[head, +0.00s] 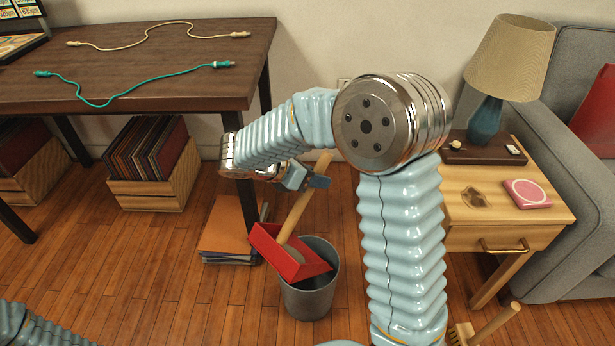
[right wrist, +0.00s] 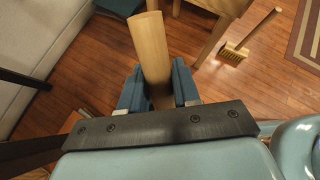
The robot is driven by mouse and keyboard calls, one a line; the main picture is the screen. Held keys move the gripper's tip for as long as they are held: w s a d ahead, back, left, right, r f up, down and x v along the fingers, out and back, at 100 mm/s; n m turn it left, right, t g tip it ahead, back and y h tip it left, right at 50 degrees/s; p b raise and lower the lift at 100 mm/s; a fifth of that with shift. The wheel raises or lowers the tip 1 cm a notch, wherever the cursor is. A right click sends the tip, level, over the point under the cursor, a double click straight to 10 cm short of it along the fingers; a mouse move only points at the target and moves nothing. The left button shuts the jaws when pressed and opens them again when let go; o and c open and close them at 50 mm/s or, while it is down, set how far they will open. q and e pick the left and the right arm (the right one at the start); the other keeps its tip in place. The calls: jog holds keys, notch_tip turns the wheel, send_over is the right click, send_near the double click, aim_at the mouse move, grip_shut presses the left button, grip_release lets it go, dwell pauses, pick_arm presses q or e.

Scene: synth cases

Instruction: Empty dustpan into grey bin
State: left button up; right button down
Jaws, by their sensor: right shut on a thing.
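The red dustpan (head: 289,254) with its wooden handle is tilted over the grey bin (head: 311,296), its pan at the bin's mouth. Something greyish shows in the pan, too small to tell what. I cannot tell if the pan touches the rim. My right gripper (head: 306,180) is shut on the wooden handle, which stands up between the blue fingers in the right wrist view (right wrist: 152,55). The bin stands upright on the wood floor; its inside is mostly hidden by the dustpan. My left gripper is out of view; only part of my left arm shows at bottom left.
A dark table (head: 160,50) with a teal and a cream cable stands at left. A side table (head: 505,215) with a lamp stands right.

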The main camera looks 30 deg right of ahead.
jog(key=w+d+f+y+p, duration=0.1)
jog(key=d+y+p, duration=0.1)
jog(key=d, duration=0.4)
jog(key=shift+w+d+f+p, duration=0.2)
jog(key=shift+w+p, duration=0.05)
jog(key=shift+p, duration=0.65)
dwell(1.9)
jog(key=a+h, duration=0.1)
jog(key=a, duration=0.2)
jog(key=s+a+r+h, duration=0.1)
jog(key=a, duration=0.2)
jog(key=s+a+r, duration=0.1)
jog(key=a, duration=0.2)
jog(key=shift+h+b, duration=0.35)
jog(key=shift+h, duration=0.05)
jog(key=s+a+h, duration=0.2)
jog(key=a+h, duration=0.1)
jog(key=a, duration=0.5)
jog(key=s+a+m+h+b, duration=0.1)
jog(key=a+h, duration=0.2)
jog(key=a, duration=0.5)
jog(key=shift+s+f+t+h, duration=0.2)
jog(key=shift+s+t+h, duration=0.1)
jog(key=shift+s+h, duration=0.1)
